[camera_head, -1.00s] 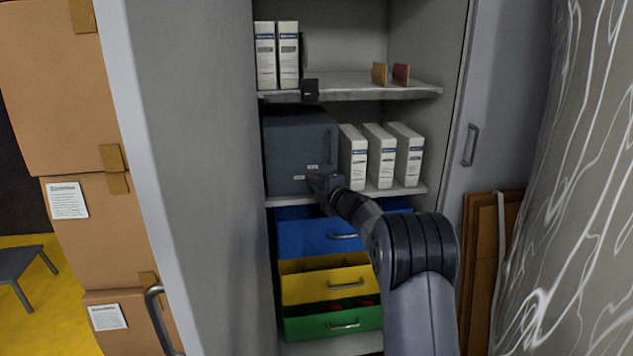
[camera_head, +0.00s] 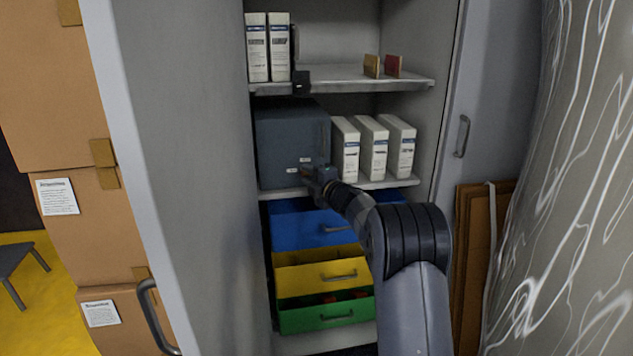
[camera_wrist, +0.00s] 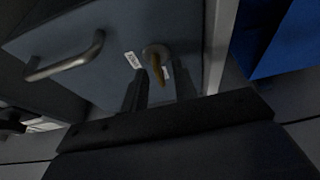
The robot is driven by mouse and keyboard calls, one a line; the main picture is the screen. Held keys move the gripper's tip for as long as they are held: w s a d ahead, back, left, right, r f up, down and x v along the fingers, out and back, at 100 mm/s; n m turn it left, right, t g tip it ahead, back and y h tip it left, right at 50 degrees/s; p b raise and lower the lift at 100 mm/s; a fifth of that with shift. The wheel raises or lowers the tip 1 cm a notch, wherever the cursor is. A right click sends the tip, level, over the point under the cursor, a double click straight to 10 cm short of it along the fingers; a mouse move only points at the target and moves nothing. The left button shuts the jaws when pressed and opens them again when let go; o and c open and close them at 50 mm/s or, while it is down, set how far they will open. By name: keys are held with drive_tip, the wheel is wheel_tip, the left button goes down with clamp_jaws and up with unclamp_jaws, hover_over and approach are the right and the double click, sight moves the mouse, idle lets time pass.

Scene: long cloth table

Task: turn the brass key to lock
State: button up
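The brass key (camera_wrist: 157,68) sticks out of a round lock on the front of a grey-blue metal box (camera_wrist: 95,45) in the wrist view. In the head view the box (camera_head: 285,140) stands on the cabinet's middle shelf. My gripper (camera_wrist: 161,80) is open, with one finger on each side of the key and a visible gap between them. I cannot tell whether either finger touches the key. In the head view my gripper (camera_head: 313,176) is at the lower front of the box and mostly hides the key.
A bar handle (camera_wrist: 65,62) is left of the lock in the wrist view. White binders (camera_head: 372,150) stand right of the box. Blue, yellow and green drawers (camera_head: 322,278) are below. The open cabinet door (camera_head: 190,180) stands left of my arm.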

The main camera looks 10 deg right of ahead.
drive_tip(key=v, duration=1)
drive_tip(key=shift+s+p, duration=0.25)
drive_tip(key=shift+p, duration=0.05)
drive_tip(key=shift+w, duration=0.1)
drive_tip(key=x, duration=1)
drive_tip(key=shift+w+b, duration=0.3)
drive_tip(key=shift+b, duration=0.05)
drive_tip(key=shift+s, duration=0.1)
